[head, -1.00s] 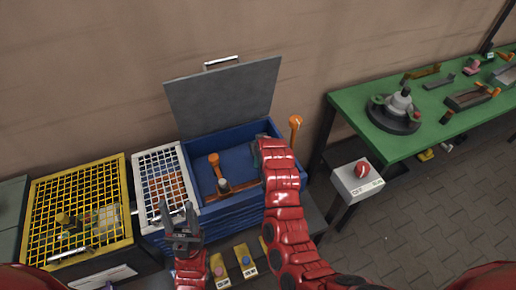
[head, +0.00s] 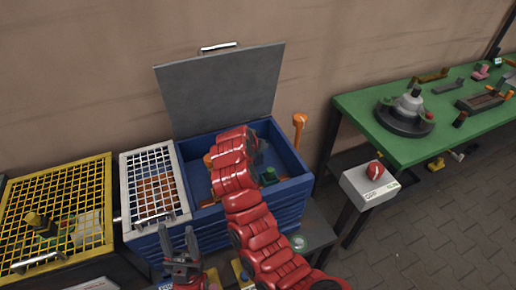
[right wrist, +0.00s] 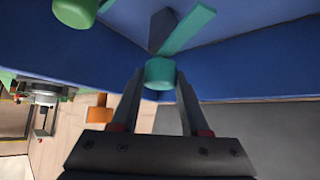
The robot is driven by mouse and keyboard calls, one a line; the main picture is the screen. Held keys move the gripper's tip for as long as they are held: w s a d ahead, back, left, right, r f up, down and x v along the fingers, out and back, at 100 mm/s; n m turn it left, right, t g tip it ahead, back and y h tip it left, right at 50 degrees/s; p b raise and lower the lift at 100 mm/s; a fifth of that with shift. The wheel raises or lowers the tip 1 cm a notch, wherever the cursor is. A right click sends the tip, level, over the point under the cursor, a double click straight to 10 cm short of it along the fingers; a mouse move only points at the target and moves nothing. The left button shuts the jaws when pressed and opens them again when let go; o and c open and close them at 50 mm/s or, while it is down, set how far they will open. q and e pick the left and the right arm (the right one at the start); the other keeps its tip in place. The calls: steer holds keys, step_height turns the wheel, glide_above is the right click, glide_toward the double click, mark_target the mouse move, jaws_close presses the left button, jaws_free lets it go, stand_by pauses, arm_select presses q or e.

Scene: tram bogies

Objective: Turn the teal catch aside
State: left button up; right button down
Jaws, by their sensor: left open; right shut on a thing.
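The teal catch (right wrist: 186,31) shows in the right wrist view as a flat bar with a round knob on a blue wall. My right gripper (right wrist: 159,88) has its two fingers on either side of the knob, shut on it. In the head view my right arm reaches into the open blue box (head: 297,172) and hides the gripper and most of the catch. My left gripper (head: 180,240) is open and empty in front of the box, low in the view.
A grey lid (head: 222,90) stands raised behind the box. A green knob (head: 269,176) is inside it, and an orange-topped lever (head: 299,123) rises at its right. A white grid (head: 153,185) and yellow cage (head: 57,215) stand left. A switch box (head: 370,186) and green bench (head: 380,145) stand right.

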stand_by(0.3)
steer(key=shift+c, duration=2)
jaws_free()
steer(key=v, duration=1.7)
steer(key=shift+s+a, duration=0.15)
